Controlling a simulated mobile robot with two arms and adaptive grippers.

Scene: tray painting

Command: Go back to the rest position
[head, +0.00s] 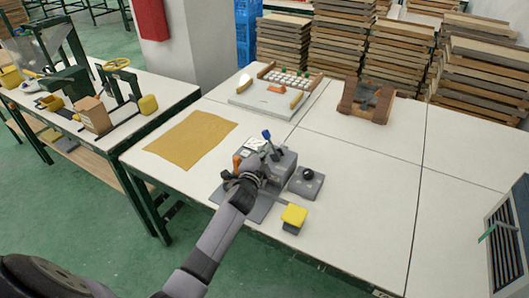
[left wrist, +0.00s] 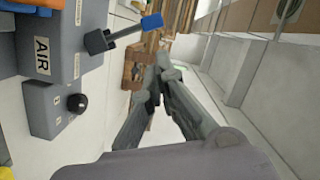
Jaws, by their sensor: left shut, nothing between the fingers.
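My left gripper (head: 246,180) is over the work table, in front of the grey machine (head: 283,165) with a blue-tipped lever (head: 267,135). In the left wrist view its fingers (left wrist: 160,66) come together at the tips, shut and empty. The lever (left wrist: 150,22) and a grey box with an AIR label (left wrist: 42,50) show to the left of the fingers there. In the head view my arm and gripper cover part of the machine and its base. My right gripper is in neither view.
A grey box with a black knob (head: 306,182) and a yellow-topped block (head: 294,216) stand right of my arm. A brown mat (head: 192,139), a white tray (head: 262,101) and a brown wooden stand (head: 367,100) lie farther back. The table's right middle (head: 375,190) is clear.

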